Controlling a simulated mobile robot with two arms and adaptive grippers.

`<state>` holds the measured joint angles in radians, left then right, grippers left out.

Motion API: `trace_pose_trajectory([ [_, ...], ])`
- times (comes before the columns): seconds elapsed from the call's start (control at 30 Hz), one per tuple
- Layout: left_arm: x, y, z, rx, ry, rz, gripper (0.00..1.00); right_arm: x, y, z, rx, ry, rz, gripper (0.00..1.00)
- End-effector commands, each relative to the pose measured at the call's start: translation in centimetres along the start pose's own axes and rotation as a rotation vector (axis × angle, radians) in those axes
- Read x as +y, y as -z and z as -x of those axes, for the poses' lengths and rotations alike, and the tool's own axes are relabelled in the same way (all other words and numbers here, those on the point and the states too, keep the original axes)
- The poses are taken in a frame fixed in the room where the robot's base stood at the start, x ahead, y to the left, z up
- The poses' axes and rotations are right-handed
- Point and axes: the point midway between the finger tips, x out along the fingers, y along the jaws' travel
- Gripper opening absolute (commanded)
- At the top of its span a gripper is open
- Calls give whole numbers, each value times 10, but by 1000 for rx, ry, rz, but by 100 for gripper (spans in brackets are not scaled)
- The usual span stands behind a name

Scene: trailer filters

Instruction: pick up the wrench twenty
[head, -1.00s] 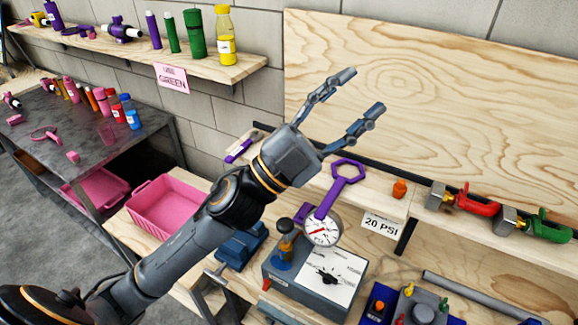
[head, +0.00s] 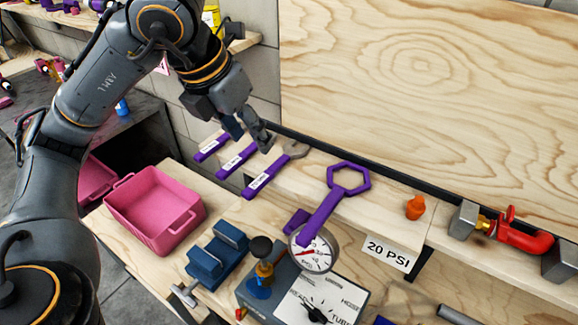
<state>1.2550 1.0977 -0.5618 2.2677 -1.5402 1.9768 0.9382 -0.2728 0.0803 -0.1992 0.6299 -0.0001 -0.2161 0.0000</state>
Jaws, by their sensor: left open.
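Three wrenches with purple handles and white labels lie side by side on the wooden ledge: a left wrench (head: 211,147), a middle wrench (head: 236,161) and a right wrench (head: 266,179). The label numbers are too small to read, so I cannot tell which is wrench twenty. The right wrench shows its grey open jaw; the heads of the other two are partly hidden by my gripper. My left gripper (head: 250,135) is open and empty, pointing down over the upper ends of the wrenches. I cannot tell whether it touches them. My right gripper is not in view.
A purple hexagonal ring tool (head: 348,180) stands by a pressure gauge (head: 313,251) right of the wrenches. A blue vise (head: 217,256) and pink bin (head: 156,212) are in front. An orange fitting (head: 415,208) and a red clamp (head: 524,237) are farther right. The backboard (head: 430,90) rises behind.

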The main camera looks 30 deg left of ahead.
Motion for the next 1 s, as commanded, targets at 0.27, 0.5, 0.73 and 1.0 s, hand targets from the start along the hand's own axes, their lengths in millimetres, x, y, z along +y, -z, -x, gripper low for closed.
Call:
trace_pose_trajectory([
  [0.27, 12, 3, -36, 8, -44, 22, 47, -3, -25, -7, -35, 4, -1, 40],
  [0.5, 14, 2, -75, 4, -42, 20, 47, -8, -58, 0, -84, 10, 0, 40],
  [0.73, 15, 1, -90, 3, -41, 20, 47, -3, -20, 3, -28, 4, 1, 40],
  [1.0, 17, -1, -128, 3, -40, 19, 47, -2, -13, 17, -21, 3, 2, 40],
])
